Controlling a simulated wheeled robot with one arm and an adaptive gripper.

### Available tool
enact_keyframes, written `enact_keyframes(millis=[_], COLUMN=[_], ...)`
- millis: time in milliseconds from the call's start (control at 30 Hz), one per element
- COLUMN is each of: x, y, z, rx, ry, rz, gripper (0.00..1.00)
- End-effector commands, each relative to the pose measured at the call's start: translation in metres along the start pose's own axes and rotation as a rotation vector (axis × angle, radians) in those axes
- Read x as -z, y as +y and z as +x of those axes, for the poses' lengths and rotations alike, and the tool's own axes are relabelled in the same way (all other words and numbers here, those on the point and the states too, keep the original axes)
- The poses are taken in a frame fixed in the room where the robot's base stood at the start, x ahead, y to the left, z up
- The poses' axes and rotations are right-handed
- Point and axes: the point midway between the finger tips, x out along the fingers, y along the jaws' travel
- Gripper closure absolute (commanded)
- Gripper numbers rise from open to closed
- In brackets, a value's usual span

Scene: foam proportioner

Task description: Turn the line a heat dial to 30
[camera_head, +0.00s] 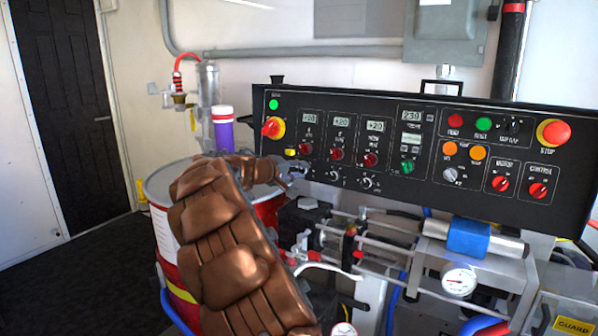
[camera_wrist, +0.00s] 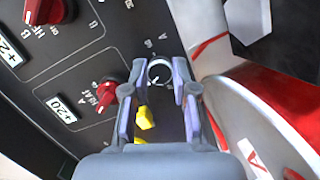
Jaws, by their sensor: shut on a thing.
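The line A heat dial (camera_wrist: 158,77) is a small dark round knob with a pale rim, marked A, in the upper middle of the wrist view. My gripper (camera_wrist: 160,67) is shut on it, with one finger on each side. In the head view my gripper (camera_head: 292,173) is at the lower left of the black control panel (camera_head: 400,192), where it mostly hides this dial. The exact dial setting is too small to read. Above the dial on the panel is a red heat A knob (camera_head: 305,148), with a display (camera_head: 309,119) that seems to read +20.
Two more small dials, the nearer one (camera_head: 334,175), sit to the right. A yellow switch (camera_wrist: 145,118) and a red stop button (camera_head: 273,127) are close to my gripper. A drum (camera_head: 165,190) stands left of the panel, and pipes (camera_head: 400,245) run below it.

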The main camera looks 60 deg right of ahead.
Motion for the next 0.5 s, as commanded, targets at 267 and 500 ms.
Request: enact_keyframes(millis=[267,500], x=[-0.0004,-0.0001], y=[0.0005,0.0007], z=[0.0003,0.0001], rx=[-0.054,-0.102], ry=[-0.002,-0.001], rz=[-0.256,-0.48], gripper=[1.0,1.0])
